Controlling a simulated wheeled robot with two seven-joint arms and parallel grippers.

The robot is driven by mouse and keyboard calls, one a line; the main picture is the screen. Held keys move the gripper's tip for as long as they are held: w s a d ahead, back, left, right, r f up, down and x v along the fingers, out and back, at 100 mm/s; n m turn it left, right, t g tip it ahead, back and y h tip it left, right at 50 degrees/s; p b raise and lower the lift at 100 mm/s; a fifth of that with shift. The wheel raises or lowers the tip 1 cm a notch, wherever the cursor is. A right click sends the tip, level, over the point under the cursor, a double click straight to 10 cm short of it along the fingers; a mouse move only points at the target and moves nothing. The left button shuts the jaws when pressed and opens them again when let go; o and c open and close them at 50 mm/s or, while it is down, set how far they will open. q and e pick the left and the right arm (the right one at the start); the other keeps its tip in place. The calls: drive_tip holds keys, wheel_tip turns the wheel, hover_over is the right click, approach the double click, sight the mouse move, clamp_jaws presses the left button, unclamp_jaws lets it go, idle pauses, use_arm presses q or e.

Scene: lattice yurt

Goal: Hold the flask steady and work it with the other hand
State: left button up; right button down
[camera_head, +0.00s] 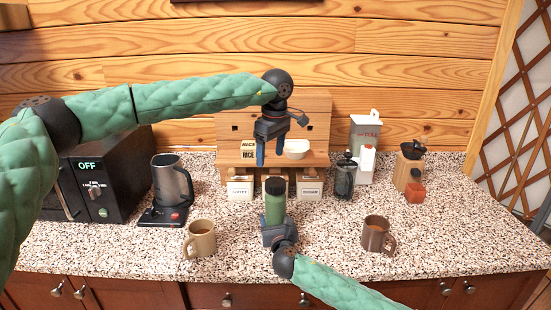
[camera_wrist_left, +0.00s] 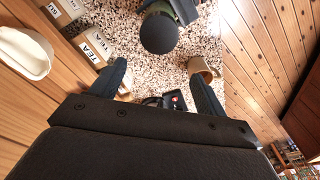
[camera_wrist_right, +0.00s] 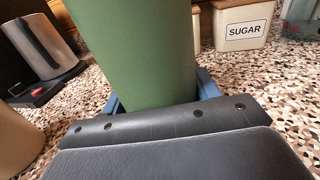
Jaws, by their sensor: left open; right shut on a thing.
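The green flask (camera_head: 275,208) with a dark cap (camera_head: 274,185) stands upright over the front middle of the counter. My right gripper (camera_head: 276,228) is shut around its lower part; in the right wrist view the green body (camera_wrist_right: 135,50) fills the space between the blue fingers. My left gripper (camera_head: 271,155) is open and empty, pointing down above and behind the flask in the head view. In the left wrist view the round dark cap (camera_wrist_left: 159,33) lies beyond the open fingers, apart from them. The flask's base is hidden by the right gripper.
A tan mug (camera_head: 201,239) and a brown mug (camera_head: 376,234) flank the flask. A kettle (camera_head: 172,183), a dark oven (camera_head: 100,185), a French press (camera_head: 345,176) and a coffee grinder (camera_head: 408,168) stand farther out. Labelled canisters (camera_head: 309,188) sit under a wooden shelf (camera_head: 310,130) behind.

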use_arm(q)
drive_tip(key=n, duration=0.4)
drive_tip(key=shift+f, duration=0.35)
drive_tip(key=n, duration=0.5)
drive_tip(key=shift+s+d+f+n, duration=0.1)
drive_tip(key=shift+f+n, duration=0.2)
drive_tip(key=shift+n, duration=0.1)
drive_tip(key=n, duration=0.5)
drive_tip(key=shift+d+f, duration=0.15)
drive_tip(key=shift+f, duration=0.05)
drive_tip(key=n, duration=0.4)
drive_tip(key=shift+s+d+h, duration=0.1)
drive_tip(key=shift+h, duration=0.2)
drive_tip(key=n, duration=0.4)
drive_tip(key=shift+d+n, duration=0.1)
drive_tip(key=shift+n, duration=0.2)
drive_tip(key=n, duration=0.5)
drive_tip(key=shift+d, duration=0.15)
drive_tip(key=n, duration=0.5)
drive_tip(key=shift+d+n, duration=0.1)
drive_tip(key=shift+n, duration=0.3)
drive_tip(key=n, duration=0.4)
drive_tip(key=shift+n, duration=0.3)
drive_tip(key=shift+f, duration=0.1)
